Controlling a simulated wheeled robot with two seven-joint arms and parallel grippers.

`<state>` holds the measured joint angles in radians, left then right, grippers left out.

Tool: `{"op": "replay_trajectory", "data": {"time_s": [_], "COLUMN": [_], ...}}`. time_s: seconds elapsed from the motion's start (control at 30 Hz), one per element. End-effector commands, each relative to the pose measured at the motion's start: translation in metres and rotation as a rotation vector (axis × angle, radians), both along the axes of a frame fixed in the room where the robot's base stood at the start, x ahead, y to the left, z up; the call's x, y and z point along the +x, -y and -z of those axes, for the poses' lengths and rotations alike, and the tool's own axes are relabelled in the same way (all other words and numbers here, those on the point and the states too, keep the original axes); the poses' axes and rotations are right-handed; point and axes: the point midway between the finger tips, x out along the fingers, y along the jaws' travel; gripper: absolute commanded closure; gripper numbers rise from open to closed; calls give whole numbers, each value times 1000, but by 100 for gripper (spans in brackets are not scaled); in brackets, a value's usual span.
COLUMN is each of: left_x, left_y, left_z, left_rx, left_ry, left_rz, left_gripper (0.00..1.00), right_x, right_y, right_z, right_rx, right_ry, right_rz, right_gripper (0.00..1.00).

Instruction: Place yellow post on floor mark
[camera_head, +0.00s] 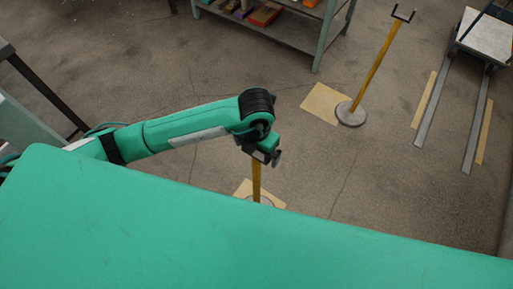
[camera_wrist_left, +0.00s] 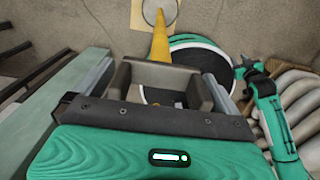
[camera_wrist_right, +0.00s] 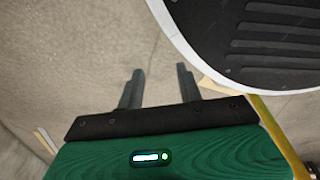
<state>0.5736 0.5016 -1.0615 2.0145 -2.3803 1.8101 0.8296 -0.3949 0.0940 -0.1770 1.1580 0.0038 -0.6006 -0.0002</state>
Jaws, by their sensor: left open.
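A yellow post (camera_head: 256,180) stands upright below my left gripper (camera_head: 264,158); its lower part is cut off by my green body. Its round base (camera_wrist_left: 160,12) rests on a tan floor mark (camera_wrist_left: 137,18), which also shows in the head view (camera_head: 241,190). In the left wrist view my left gripper (camera_wrist_left: 160,85) is open, with the post's dark forked top between its fingers. A second yellow post (camera_head: 377,67) with a black fork stands on a round grey base (camera_head: 350,115), at the right edge of another tan mark (camera_head: 322,101). My right gripper (camera_wrist_right: 158,82) is open and empty.
A shelf rack (camera_head: 290,30) with boxes stands at the back. A cart (camera_head: 488,38) stands at the top right beside metal floor strips (camera_head: 426,108) and tan strips. The concrete floor between the posts is clear. Pale sacks (camera_wrist_left: 295,95) lie at the right in the left wrist view.

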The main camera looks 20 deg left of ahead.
Motion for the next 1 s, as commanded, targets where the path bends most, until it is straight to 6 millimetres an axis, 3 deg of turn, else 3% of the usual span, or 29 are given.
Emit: {"op": "replay_trajectory", "data": {"time_s": [0.17,0.5,0.6,1.0], "left_x": [1,1,1,0], "left_y": [1,1,0,0], "left_z": [-18,-95,-109,-122], "left_rx": [-2,-3,0,-1], "left_ry": [3,5,3,0], "left_rz": [2,2,1,0], "left_gripper": [0,0,0,0], "right_x": [0,21,24,3], "right_y": [1,-4,-6,-3], "right_z": [4,-8,-12,0], "right_rx": [-1,4,6,2], "right_ry": [3,21,23,-2], "right_rz": [0,2,3,4], "right_gripper": [64,64,64,64]}}
